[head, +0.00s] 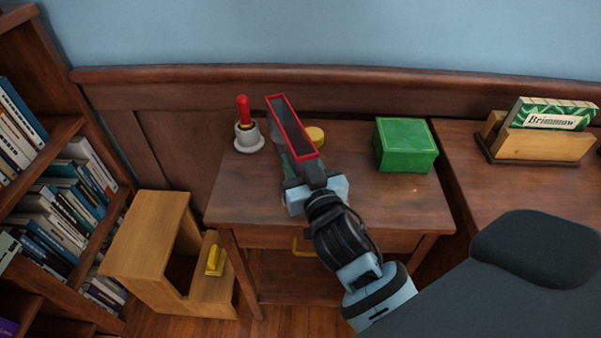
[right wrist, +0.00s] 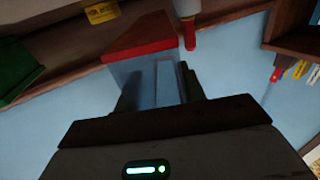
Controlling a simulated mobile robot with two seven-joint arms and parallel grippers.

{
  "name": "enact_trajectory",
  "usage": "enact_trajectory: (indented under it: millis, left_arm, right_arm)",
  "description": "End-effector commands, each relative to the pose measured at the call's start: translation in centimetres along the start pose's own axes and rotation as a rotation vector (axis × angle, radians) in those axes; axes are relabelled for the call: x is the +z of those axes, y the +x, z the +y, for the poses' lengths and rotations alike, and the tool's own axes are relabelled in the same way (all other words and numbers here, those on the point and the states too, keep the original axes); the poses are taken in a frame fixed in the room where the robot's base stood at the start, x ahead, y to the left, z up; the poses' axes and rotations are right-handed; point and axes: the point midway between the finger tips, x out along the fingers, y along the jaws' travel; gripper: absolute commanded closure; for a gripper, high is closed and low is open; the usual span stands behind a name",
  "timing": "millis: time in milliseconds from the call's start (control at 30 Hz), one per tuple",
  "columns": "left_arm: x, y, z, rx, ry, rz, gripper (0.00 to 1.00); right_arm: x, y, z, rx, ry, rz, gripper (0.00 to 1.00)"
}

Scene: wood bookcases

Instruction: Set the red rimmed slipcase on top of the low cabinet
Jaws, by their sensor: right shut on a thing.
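The red rimmed slipcase (head: 291,127) has a dark inside and a bright red rim. My right gripper (head: 309,176) is shut on its near end and holds it tilted over a small wooden piece with a drawer (head: 390,210). I cannot tell whether the slipcase touches that top. In the right wrist view the slipcase (right wrist: 141,45) shows its red edge and grey-blue side between the fingers (right wrist: 163,95). Another low wooden top (head: 500,190) stands at the right. I cannot tell which one is the low cabinet. My left gripper is not in view.
A red-handled bell (head: 244,120) on a pale base stands left of the slipcase, and a yellow round thing (head: 316,136) just right of it. A green box (head: 405,145) sits further right. A wooden book rack (head: 540,145) is at right. A bookcase and step stool (head: 150,240) are left.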

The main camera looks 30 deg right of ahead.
Motion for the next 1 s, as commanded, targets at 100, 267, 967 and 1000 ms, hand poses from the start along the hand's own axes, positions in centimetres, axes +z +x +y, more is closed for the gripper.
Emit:
enact_trajectory:
  millis: [100, 267, 967, 1000]
  left_arm:
    - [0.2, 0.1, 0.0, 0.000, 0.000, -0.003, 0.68]
    - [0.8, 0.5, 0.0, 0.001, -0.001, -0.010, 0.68]
    - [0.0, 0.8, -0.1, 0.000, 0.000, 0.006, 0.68]
    - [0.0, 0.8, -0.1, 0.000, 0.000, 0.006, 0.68]
  right_arm:
    - [0.6, 0.0, 0.0, 0.000, -0.001, -0.001, 0.86]
    - [2.8, -0.1, 0.0, 0.001, -0.001, -0.003, 0.86]
    - [3.8, -0.1, 0.0, 0.000, 0.000, 0.001, 0.38]
    - [3.8, -0.1, 0.0, 0.000, 0.000, 0.001, 0.38]
